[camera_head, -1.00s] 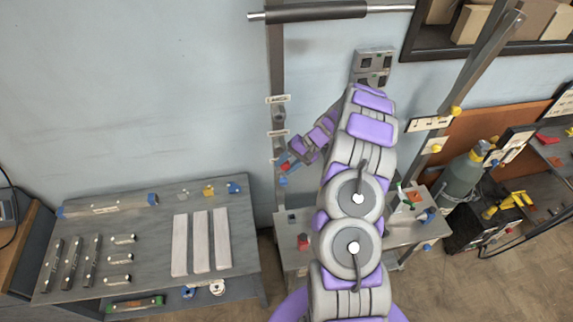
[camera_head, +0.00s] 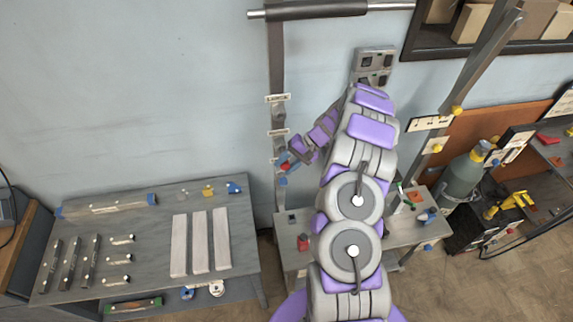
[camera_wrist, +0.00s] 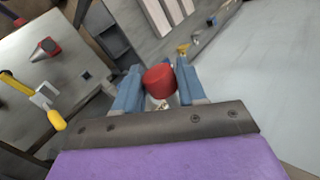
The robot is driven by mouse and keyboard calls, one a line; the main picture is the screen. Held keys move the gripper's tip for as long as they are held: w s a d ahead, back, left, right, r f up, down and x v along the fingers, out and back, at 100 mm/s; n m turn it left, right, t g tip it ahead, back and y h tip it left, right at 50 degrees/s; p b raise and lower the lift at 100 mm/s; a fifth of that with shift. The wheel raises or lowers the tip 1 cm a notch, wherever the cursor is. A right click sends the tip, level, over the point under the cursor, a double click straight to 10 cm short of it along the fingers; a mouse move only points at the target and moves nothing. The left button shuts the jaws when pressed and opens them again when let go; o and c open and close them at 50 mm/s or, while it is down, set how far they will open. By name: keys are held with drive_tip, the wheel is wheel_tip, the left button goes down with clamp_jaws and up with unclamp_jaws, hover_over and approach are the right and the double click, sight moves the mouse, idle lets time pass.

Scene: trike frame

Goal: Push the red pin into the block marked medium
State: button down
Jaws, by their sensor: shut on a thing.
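The red pin (camera_wrist: 159,80) sits between the blue fingers of my gripper (camera_wrist: 158,86) in the wrist view, its round red end showing. In the head view my gripper (camera_head: 286,162) is small, beside the grey upright post left of my arm. A spot of red shows at its fingers. Small labelled blocks are fixed on this post: an upper one (camera_head: 278,112) and a lower one (camera_head: 278,140). The label text is too small to read, so I cannot tell which is medium. I cannot tell whether the pin touches a block.
A grey table (camera_head: 150,235) with bars and white planks stands at left. A smaller table (camera_head: 292,262) behind my arm holds a red item (camera_head: 303,242). A gas cylinder (camera_head: 463,178) stands at right. A horizontal bar (camera_head: 330,11) crosses above the post.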

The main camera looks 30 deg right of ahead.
drive_tip(key=shift+w+d, duration=0.2)
drive_tip(key=shift+w, duration=0.5)
drive_tip(key=shift+w+d, duration=0.25)
drive_tip(key=shift+w, duration=0.45)
drive_tip(key=shift+w+d, duration=0.2)
drive_tip(key=shift+w, duration=0.5)
drive_tip(key=c, duration=0.6)
unclamp_jaws()
drive_tip(key=shift+o, duration=0.2)
drive_tip(key=v, duration=1.7)
drive_tip(key=shift+d, duration=0.25)
drive_tip(key=shift+w, duration=0.1)
